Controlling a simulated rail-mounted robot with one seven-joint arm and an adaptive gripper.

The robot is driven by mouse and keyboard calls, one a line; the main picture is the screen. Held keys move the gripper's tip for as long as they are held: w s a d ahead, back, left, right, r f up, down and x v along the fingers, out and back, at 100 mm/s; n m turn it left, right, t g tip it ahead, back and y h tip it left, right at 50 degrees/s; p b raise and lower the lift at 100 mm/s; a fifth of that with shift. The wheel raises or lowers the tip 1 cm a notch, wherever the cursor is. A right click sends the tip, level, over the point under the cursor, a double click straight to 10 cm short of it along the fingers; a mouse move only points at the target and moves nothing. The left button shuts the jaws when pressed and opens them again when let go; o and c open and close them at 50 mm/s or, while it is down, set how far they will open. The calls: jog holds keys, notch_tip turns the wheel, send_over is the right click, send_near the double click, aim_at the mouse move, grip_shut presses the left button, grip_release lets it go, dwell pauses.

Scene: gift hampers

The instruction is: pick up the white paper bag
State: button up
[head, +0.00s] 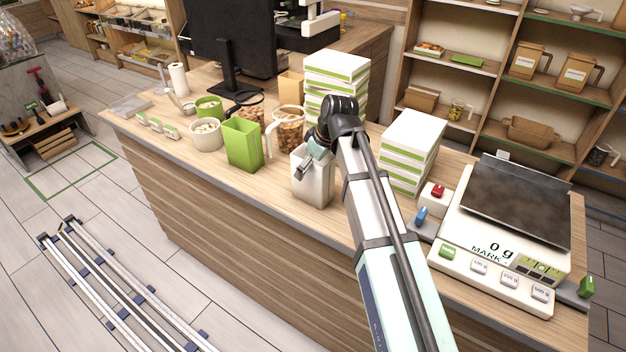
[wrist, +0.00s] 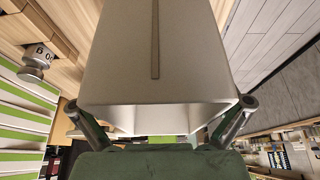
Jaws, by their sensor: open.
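The white paper bag (head: 314,184) stands upright on the counter near its front edge, with its upper part partly hidden by my gripper (head: 316,153). In the wrist view the bag (wrist: 118,65) fills the middle, with its open mouth towards the bottom and a thin grey strip down its face. My gripper (wrist: 160,104) is open, with one finger at each side of the bag near its mouth. I cannot tell whether either finger touches it.
A green bag (head: 243,145) and a jar of nuts (head: 288,130) stand left of the white bag. Stacked white-and-green boxes (head: 408,155) stand to the right, then a scale (head: 490,262). A taller box stack (head: 335,72) is behind. The counter's front edge is close.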

jog(key=shift+f, duration=0.25)
jog(key=shift+s, duration=0.1)
jog(key=c, duration=1.6)
jog(key=shift+s, duration=0.1)
jog(key=shift+c, duration=0.4)
